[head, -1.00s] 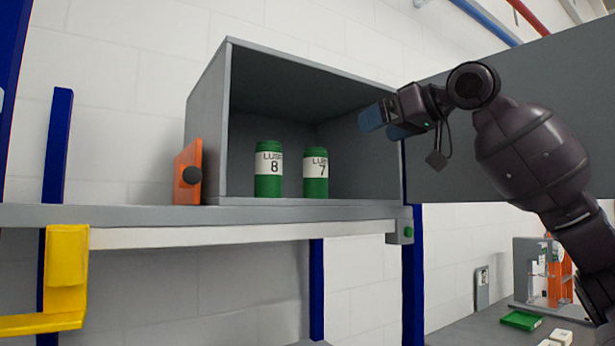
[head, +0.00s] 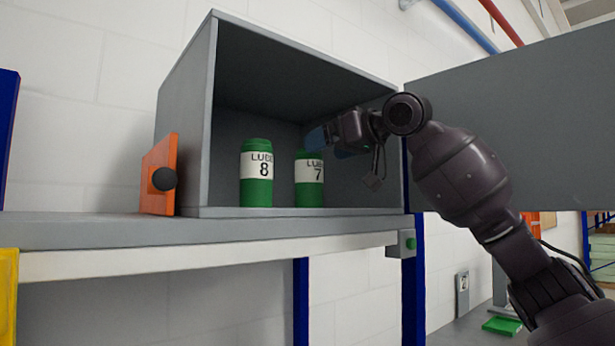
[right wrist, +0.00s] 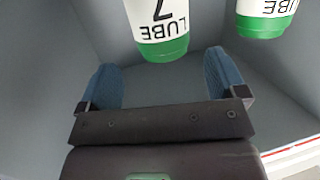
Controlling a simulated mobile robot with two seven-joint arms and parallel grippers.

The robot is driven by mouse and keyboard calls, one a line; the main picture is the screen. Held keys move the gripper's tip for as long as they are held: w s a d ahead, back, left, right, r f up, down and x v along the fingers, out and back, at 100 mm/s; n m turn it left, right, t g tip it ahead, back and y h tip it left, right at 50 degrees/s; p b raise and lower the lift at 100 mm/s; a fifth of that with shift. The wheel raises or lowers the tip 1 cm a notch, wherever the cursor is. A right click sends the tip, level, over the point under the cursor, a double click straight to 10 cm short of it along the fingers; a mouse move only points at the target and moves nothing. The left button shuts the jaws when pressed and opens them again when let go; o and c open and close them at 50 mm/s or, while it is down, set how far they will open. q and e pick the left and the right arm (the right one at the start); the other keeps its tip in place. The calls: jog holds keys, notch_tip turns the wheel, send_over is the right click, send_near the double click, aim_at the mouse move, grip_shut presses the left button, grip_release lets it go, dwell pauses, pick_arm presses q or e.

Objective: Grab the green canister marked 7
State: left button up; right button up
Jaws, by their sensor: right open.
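The green canister marked 7 (head: 309,182) stands upright in the open grey cabinet, right of the green canister marked 8 (head: 256,176). Both have white labels. My right gripper (head: 322,140) is inside the cabinet opening, beside and above canister 7 in the head view, partly covering its top right. In the right wrist view my right gripper (right wrist: 163,80) has its blue fingers apart with nothing between them. Canister 7 (right wrist: 157,28) appears upside down just beyond the fingertips, and canister 8 (right wrist: 262,18) is to its right. My left gripper is not in view.
The grey cabinet (head: 185,130) sits on a grey shelf (head: 90,232). An orange plate with a black knob (head: 158,178) stands at its left side. A large grey panel (head: 520,120) is at the right, behind my right arm. Free room lies right of canister 7.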

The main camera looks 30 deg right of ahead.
jog(key=shift+a+r+p+x, duration=0.15)
jog(key=shift+p+x, duration=0.35)
jog(key=shift+x, duration=0.85)
jog(key=shift+a+r+p+x, duration=0.1)
jog(key=shift+p+x, duration=0.4)
jog(key=shift+x, duration=0.8)
jog(key=shift+s+d, duration=0.1)
jog(key=c, duration=1.4)
